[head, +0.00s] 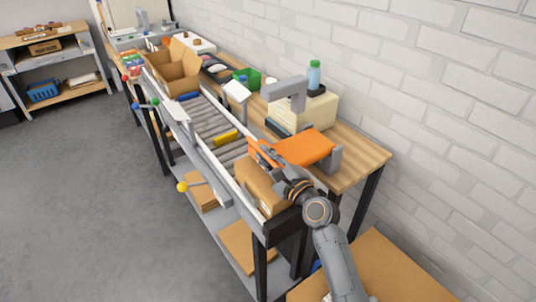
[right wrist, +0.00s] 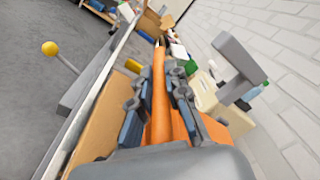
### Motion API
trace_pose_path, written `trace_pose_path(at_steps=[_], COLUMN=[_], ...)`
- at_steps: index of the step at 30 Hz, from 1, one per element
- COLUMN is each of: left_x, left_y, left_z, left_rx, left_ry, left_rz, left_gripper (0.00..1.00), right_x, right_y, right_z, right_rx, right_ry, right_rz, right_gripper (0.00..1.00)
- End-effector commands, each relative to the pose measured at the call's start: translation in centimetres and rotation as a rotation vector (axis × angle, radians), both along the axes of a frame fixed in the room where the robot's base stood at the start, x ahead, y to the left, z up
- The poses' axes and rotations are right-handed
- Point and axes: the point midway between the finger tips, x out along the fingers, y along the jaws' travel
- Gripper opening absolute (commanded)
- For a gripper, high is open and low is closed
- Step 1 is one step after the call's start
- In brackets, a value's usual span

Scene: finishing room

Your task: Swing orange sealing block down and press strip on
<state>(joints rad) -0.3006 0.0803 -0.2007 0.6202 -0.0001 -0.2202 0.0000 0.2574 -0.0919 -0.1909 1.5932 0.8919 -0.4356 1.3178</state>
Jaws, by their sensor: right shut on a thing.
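The orange sealing block (head: 305,147) is at the near end of the roller conveyor, beside a grey bracket (head: 334,160). My right gripper (head: 265,156) reaches in from the lower right and is shut on an orange bar (right wrist: 160,95), which appears to be part of the block. In the right wrist view the bar runs between the blue finger pads. A closed brown carton (head: 262,187) lies on the conveyor's near end, below and beside the gripper. I cannot make out the strip. My left gripper is not in view.
The roller conveyor (head: 212,122) runs away to the upper left, with a yellow piece (head: 226,137) and an open carton (head: 177,68). A cream machine with a grey arm (head: 290,88) and a bottle (head: 314,74) stand against the brick wall. Grey floor is clear at left.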

Motion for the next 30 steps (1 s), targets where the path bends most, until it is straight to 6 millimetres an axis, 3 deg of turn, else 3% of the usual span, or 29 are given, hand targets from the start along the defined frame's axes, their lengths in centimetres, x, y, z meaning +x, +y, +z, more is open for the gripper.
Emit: trace_pose_path(at_steps=[11, 12, 15, 25, 30], left_x=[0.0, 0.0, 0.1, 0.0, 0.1], left_y=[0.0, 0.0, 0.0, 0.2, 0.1], left_z=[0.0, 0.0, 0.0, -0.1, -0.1], left_rx=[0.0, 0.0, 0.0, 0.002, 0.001], left_ry=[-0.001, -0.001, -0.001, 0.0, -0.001], left_rz=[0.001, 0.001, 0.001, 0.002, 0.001], left_gripper=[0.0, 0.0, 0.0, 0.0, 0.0], right_x=[0.0, 0.0, 0.0, -0.1, -1.9], right_y=[-0.1, -0.1, -0.1, -0.1, -1.1], right_z=[-0.1, -0.1, -0.1, -0.1, -0.3], right_rx=[-0.004, -0.004, -0.004, -0.004, -0.003], right_ry=[-0.002, -0.002, -0.002, -0.002, -0.001], right_rz=[-0.002, -0.002, -0.002, -0.001, -0.002], right_gripper=[0.0, 0.18, 0.37, 0.37, 0.37])
